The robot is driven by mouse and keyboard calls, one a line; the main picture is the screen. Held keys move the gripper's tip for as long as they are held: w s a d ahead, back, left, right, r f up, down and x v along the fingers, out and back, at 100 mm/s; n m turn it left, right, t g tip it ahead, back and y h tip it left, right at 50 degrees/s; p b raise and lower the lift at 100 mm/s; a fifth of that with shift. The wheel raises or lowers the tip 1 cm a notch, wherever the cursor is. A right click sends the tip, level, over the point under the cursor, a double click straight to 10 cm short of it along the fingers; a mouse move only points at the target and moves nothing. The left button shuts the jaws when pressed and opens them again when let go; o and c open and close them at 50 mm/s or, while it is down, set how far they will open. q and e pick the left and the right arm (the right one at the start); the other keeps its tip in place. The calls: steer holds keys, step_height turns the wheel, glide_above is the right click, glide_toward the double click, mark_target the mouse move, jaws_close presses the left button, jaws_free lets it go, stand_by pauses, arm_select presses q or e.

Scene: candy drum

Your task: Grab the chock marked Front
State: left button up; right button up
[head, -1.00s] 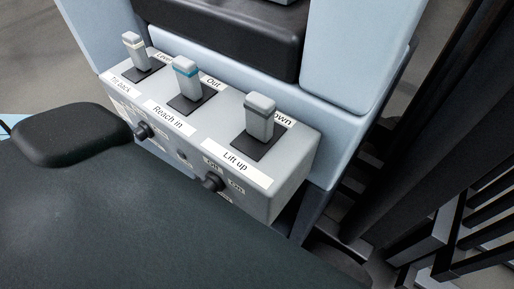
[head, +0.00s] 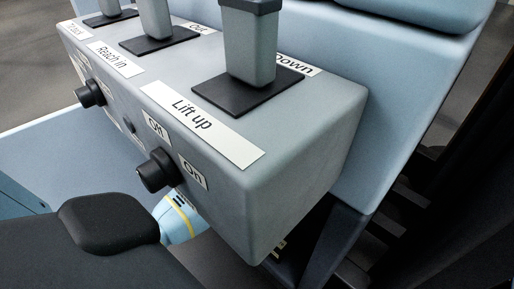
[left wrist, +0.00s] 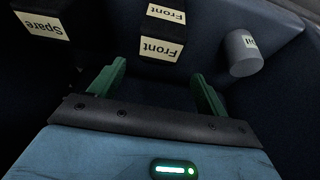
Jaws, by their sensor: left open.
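The chock marked Front (left wrist: 161,48) shows at the top middle of the left wrist view as a dark block with white Front labels on two faces. My left gripper (left wrist: 161,72) is open, its two green fingers spread. The chock lies just beyond the fingertips, roughly centred between them. I see no contact. The chock's dark outline is hard to make out. In the head view neither the chock nor the gripper jaws show. My right gripper is not in view.
In the left wrist view, a dark block marked Spare (left wrist: 52,28) lies to the left, and a grey cylinder (left wrist: 243,55) with a small label stands to the right. The head view shows a grey control box (head: 285,150) with levers and knobs, and a black pad (head: 108,222).

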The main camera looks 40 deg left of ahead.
arm_select(q)
steer(key=shift+w+a+r, duration=0.1)
steer(key=shift+w+a, duration=0.05)
steer(key=shift+w, duration=0.2)
steer(key=shift+b+x, duration=0.65)
steer(key=shift+x, duration=0.6)
steer(key=shift+f, duration=0.25)
steer(key=f+b, duration=0.1)
steer(key=f, duration=0.2)
steer(key=w+d+f+b, duration=0.1)
steer(key=shift+f+b, duration=0.15)
steer(key=shift+b, duration=0.2)
steer(key=shift+w+f, duration=0.1)
steer(key=shift+f, duration=0.15)
steer(key=shift+a+r, duration=0.1)
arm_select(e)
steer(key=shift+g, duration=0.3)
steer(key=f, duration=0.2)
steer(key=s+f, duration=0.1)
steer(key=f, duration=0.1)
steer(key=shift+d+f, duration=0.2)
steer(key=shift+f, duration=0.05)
arm_select(q)
steer(key=shift+c, duration=0.3)
